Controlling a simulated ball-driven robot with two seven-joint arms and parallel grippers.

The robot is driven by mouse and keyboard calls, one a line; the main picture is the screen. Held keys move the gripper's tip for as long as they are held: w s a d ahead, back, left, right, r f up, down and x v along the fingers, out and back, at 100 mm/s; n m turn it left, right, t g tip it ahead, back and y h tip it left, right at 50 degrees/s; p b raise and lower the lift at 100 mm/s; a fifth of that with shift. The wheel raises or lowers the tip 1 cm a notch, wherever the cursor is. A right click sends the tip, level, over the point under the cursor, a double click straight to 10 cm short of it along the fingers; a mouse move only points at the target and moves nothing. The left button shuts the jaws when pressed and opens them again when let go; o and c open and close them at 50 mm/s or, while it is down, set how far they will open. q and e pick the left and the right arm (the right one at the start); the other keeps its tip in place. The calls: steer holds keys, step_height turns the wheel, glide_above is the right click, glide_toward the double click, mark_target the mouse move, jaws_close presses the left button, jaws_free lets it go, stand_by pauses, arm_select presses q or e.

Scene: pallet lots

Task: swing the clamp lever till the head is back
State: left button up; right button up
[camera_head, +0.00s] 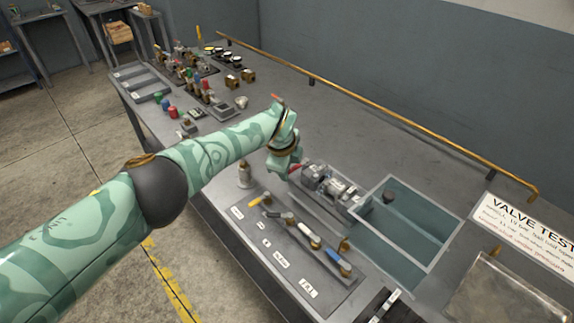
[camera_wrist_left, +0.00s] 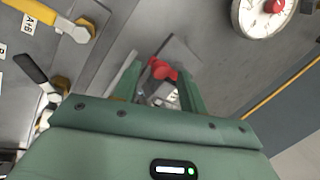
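A toggle clamp (camera_head: 325,180) with metal body parts stands on the grey bench, beside the sunken tank. Its red lever grip (camera_head: 295,168) points toward my left gripper (camera_head: 287,172). In the left wrist view the red grip (camera_wrist_left: 163,69) shows near the tips of my left gripper (camera_wrist_left: 162,80). The two green fingers are apart, with a gap around the red grip, and I see no clear contact. The clamp's head is mostly hidden behind the fingers in the wrist view and too small to judge in the head view. My right gripper is not in view.
A panel with yellow, black and blue valve handles (camera_head: 332,258) lies in front of the clamp. The tank (camera_head: 403,262) is to its right. A round gauge (camera_wrist_left: 262,14) shows in the wrist view. A brass rail (camera_head: 400,119) runs along the back. The bench behind the clamp is clear.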

arm_select(q)
steer(key=shift+a, duration=0.1)
steer(key=p+v, duration=0.7)
steer(key=v, duration=0.9)
steer(key=shift+r, duration=0.15)
